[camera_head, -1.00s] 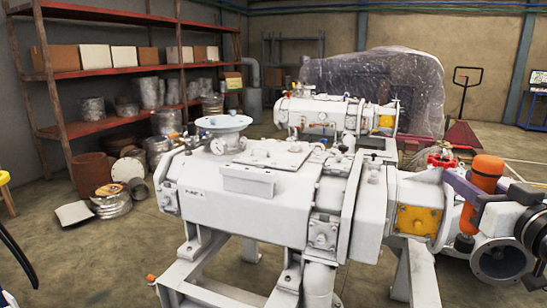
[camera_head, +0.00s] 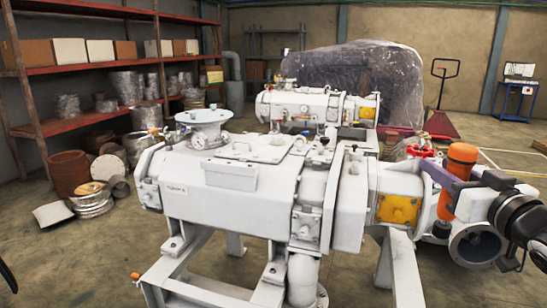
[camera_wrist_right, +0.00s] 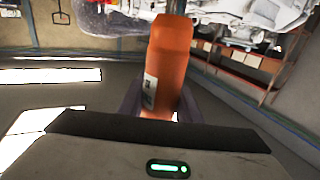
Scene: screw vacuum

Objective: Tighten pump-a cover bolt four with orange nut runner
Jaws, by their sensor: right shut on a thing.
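The orange nut runner (camera_head: 461,168) stands roughly upright at the right of the head view. My right gripper (camera_head: 450,188), with purple-grey fingers, is shut around its body. In the right wrist view the orange nut runner (camera_wrist_right: 167,62) fills the space between the fingers. Pump A (camera_head: 240,192), a white machine on a white frame, is left of the gripper. Its flat top cover (camera_head: 262,150) faces up; its separate bolts are too small to tell apart. The runner is apart from that cover, beyond the pump's yellow-panelled right end (camera_head: 397,209). My left gripper is not in view.
A second white pump (camera_head: 315,105) stands behind pump A, with a plastic-wrapped bulk (camera_head: 360,80) beyond. A blue-topped flange (camera_head: 202,117) and gauge rise from pump A. A red shelf (camera_head: 75,66) and cans stand at left.

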